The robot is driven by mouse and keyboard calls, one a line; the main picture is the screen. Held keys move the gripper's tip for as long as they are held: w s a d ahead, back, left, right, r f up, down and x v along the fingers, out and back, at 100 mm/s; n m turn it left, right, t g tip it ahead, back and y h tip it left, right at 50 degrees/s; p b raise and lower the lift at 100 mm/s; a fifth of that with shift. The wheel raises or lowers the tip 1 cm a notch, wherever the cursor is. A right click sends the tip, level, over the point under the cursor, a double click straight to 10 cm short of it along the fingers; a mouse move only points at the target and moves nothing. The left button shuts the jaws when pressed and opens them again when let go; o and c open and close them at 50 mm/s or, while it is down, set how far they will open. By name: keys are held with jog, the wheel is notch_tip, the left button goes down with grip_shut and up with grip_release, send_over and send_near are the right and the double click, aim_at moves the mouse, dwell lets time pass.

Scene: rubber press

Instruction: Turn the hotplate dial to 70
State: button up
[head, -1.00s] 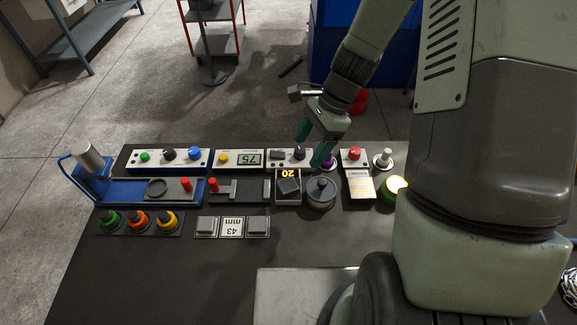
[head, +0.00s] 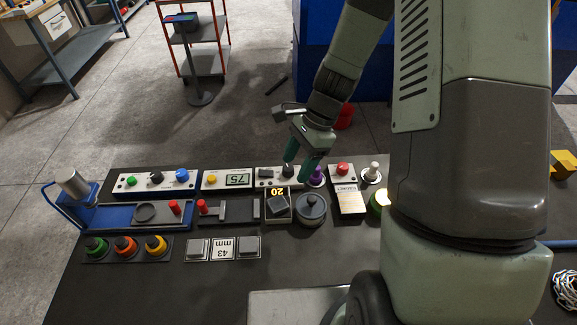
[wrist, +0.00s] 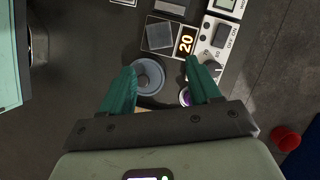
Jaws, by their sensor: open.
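A white panel (head: 262,183) at the back of the bench carries a dark switch (head: 266,173) and a small dark dial (head: 288,172). In the wrist view the dial (wrist: 207,68) has numbers around it, beside the switch marked OFF ON. Next to the panel, a small unit with a dark square plate (head: 277,206) shows an orange 20 (wrist: 187,43). My gripper (head: 296,170) is open and empty, pointing down at the panel. In the wrist view its right finger is close beside the dial; contact cannot be told. The dial's exact setting is too small to read.
A round grey lidded pot (head: 311,212) and a purple knob (head: 316,177) are close to my fingers. A panel with a red button (head: 342,169) is to the right. A display reading 75 (head: 238,179) is to the left. The bench front (head: 140,290) is clear.

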aim_at(287, 168)
jog(key=w+a+f+n+t+h, duration=0.15)
jog(key=w+n+h, duration=0.3)
jog(key=w, duration=0.45)
jog(key=shift+n, duration=0.35)
jog(key=f, duration=1)
jog(key=shift+w+a+f, duration=0.1)
jog(key=shift+a, duration=0.1)
jog(key=c, duration=1)
jog(key=shift+c, duration=0.2)
